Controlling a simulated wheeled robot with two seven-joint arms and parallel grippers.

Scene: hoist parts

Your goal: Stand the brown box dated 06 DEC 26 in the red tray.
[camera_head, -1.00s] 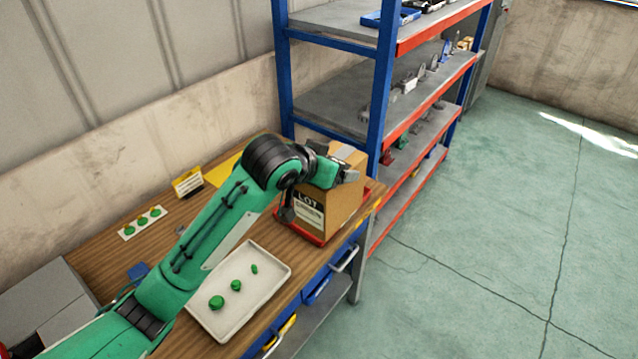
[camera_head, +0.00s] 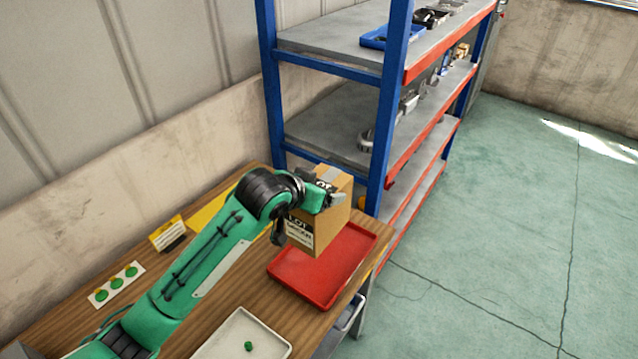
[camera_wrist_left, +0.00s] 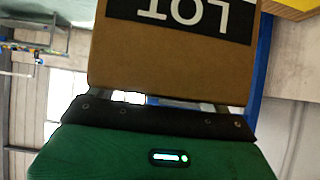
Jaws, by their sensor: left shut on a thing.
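A brown box (camera_head: 331,222) with a black-and-white LOT label is held by my left gripper (camera_head: 322,196) in the head view. The box is upright and its lower part shows above the left rear of the red tray (camera_head: 345,268). It looks raised off the tray. The date on its label is too small to read. In the left wrist view the box (camera_wrist_left: 170,62) fills the upper middle, its LOT print upside down. My right gripper is not in view.
A white tray (camera_head: 215,345) with a green piece lies nearer on the wooden table. A yellow sign (camera_head: 167,234) and a card with green discs (camera_head: 117,285) are at the left. A blue-posted shelf (camera_head: 390,110) stands close behind the box.

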